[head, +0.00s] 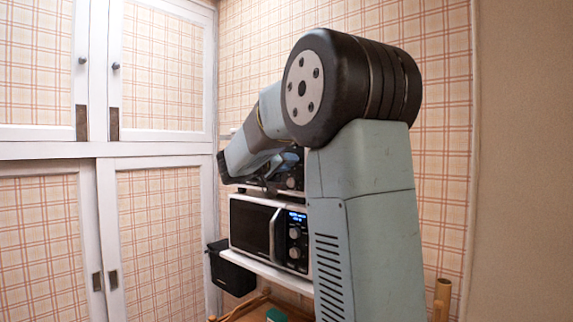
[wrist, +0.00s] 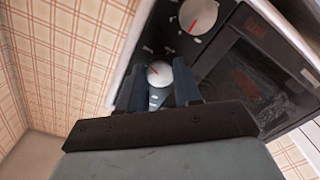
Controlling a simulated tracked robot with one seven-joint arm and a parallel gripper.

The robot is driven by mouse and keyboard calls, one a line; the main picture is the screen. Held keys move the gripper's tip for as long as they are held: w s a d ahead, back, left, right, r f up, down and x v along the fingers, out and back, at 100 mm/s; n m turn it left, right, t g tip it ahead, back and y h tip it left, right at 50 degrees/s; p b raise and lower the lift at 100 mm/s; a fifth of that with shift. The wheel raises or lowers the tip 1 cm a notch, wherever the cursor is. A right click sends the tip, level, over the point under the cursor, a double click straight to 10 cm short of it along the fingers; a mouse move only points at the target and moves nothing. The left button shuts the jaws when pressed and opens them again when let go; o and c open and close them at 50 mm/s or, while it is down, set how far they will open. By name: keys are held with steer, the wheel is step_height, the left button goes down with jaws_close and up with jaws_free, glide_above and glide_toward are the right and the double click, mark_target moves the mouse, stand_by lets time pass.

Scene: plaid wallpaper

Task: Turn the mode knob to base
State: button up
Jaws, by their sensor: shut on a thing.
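A second pale knob (wrist: 197,15) with a red pointer sits further along the same dark control panel, clear of the fingers. In the head view the upper appliance (head: 292,183) with a dark panel is mostly hidden behind my arm.
A microwave (head: 255,228) with a lit display stands on a white shelf (head: 265,270) below. A black bin (head: 229,270) is left of it. White cupboards (head: 160,150) with plaid panels fill the left side. Plaid wall lies behind.

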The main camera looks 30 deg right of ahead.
steer(key=shift+f+m, duration=0.15)
steer(key=shift+m, duration=0.85)
steer(key=o, duration=1)
steer(key=shift+w, duration=0.1)
steer(key=shift+o, duration=0.2)
steer(key=v, duration=1.3)
steer(key=shift+a, duration=0.4)
